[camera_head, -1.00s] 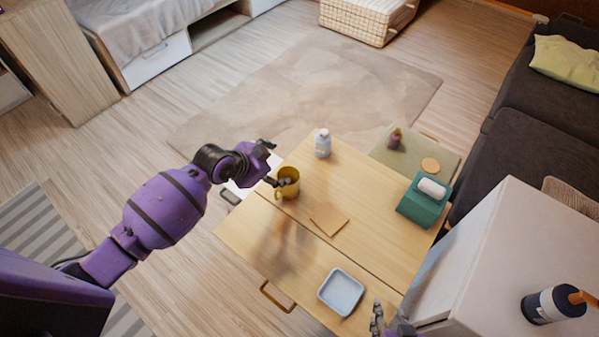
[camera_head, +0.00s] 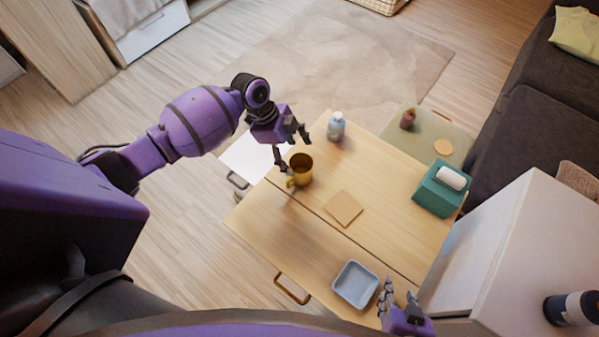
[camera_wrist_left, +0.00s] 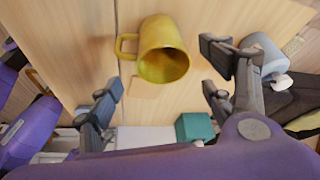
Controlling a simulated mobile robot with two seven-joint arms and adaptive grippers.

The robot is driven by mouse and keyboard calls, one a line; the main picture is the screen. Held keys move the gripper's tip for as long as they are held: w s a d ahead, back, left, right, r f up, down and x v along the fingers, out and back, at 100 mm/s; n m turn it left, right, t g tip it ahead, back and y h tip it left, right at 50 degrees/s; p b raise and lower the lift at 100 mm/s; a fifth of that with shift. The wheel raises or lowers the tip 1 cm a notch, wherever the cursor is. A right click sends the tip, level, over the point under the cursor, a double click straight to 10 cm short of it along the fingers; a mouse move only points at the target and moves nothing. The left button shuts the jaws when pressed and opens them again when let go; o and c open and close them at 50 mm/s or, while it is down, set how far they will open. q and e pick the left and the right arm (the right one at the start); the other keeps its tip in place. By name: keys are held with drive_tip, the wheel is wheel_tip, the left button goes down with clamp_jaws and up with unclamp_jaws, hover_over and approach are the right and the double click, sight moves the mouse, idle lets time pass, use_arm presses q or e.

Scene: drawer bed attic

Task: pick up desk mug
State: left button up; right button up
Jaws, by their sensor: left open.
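The desk mug (camera_head: 302,170) is yellow-gold and stands upright on the wooden table, its handle towards the lower left. My left gripper (camera_head: 291,148) is open, with its fingers over the mug's upper-left side. In the left wrist view the mug (camera_wrist_left: 165,52) appears beyond the spread fingertips of my left gripper (camera_wrist_left: 166,82), its mouth facing the camera and its handle to the left. I see no clear grip on it. My right gripper (camera_head: 399,300) is low by the blue tray; its opening is too small to judge.
A bottle (camera_head: 336,127) stands behind the mug. A flat tan square (camera_head: 343,208) lies to its right. A blue tray (camera_head: 355,285) is near the front, and a teal tissue box (camera_head: 436,195) is at the right.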

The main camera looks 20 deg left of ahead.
sight(299, 163)
use_arm(q)
drive_tip(key=x, duration=0.5)
drive_tip(key=shift+a, duration=0.1)
drive_tip(key=c, duration=1.3)
